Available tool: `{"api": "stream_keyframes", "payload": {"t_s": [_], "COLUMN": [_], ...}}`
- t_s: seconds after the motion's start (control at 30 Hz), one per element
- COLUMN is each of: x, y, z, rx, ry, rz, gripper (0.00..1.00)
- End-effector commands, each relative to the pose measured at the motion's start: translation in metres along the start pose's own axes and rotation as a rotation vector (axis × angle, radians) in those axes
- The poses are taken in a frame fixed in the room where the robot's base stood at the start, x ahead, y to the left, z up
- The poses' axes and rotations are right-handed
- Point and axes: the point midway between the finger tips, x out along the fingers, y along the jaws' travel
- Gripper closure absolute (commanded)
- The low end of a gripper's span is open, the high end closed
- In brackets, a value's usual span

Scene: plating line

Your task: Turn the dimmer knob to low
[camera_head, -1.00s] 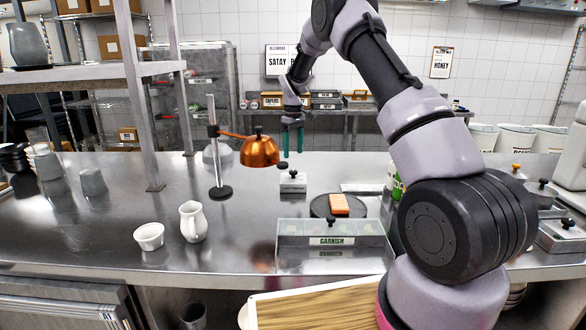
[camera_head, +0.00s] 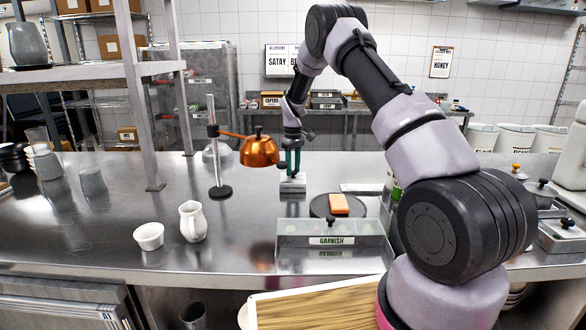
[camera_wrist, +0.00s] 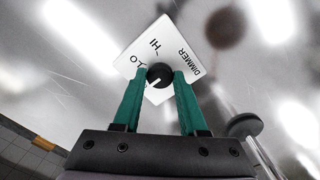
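The dimmer (camera_head: 292,187) is a small pale box on the steel counter, right of the copper lamp. In the wrist view its white top (camera_wrist: 133,62) carries the words DIMMER, HI and LO. Its round black knob (camera_wrist: 160,74) lies between my two green fingers, with a pale pointer mark at its lower left. My gripper (camera_head: 293,171) points down at the box; in the wrist view its fingertips (camera_wrist: 161,78) sit against both sides of the knob and look closed on it. The copper heat lamp (camera_head: 259,151) hangs from a stand (camera_head: 215,150) to the left.
The garnish container (camera_head: 331,240) stands at the counter's front edge. A dark round plate (camera_head: 322,207) with an orange block (camera_head: 339,204) lies just behind it. A white jug (camera_head: 192,222) and bowl (camera_head: 149,236) stand at left. Counter between jug and dimmer is clear.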

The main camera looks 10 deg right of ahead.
Motion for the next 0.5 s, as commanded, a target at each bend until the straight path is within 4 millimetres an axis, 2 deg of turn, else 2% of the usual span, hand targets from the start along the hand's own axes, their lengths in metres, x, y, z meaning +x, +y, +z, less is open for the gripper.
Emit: {"api": "stream_keyframes", "payload": {"t_s": [0.27,0.5], "x": [-0.0003,-0.0003], "y": [0.0000,-0.0005], "z": [-0.0001,-0.0006], "rx": [0.016,0.118], "ry": [0.000,0.000], "rz": [0.000,-0.001], "gripper": [1.00,1.00]}}
